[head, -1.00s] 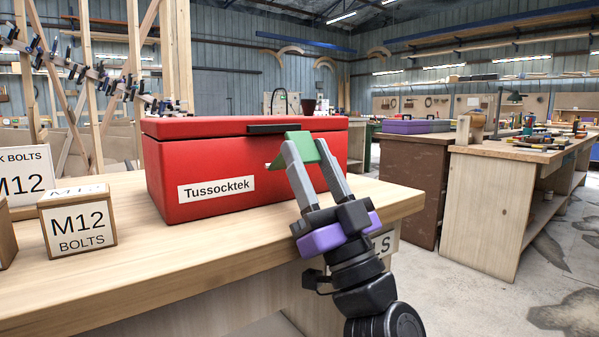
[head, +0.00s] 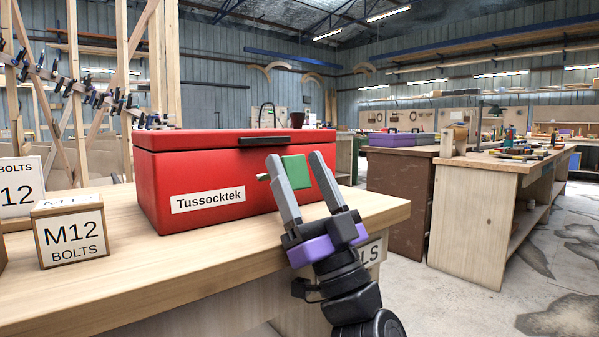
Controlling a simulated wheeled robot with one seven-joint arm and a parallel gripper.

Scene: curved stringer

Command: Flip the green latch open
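The green latch (head: 296,171) is on the front of the red toolbox (head: 215,165) labelled "Tussocktek". The left finger hides part of the latch's left side. I cannot tell whether either finger touches it. The toolbox lid is down, with a black handle (head: 278,141) on its front edge.
The toolbox stands on a wooden workbench (head: 130,285). An M12 bolts box (head: 72,232) sits at the left, with another labelled box (head: 18,190) behind it. More benches (head: 475,215) stand to the right across an open floor (head: 440,300).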

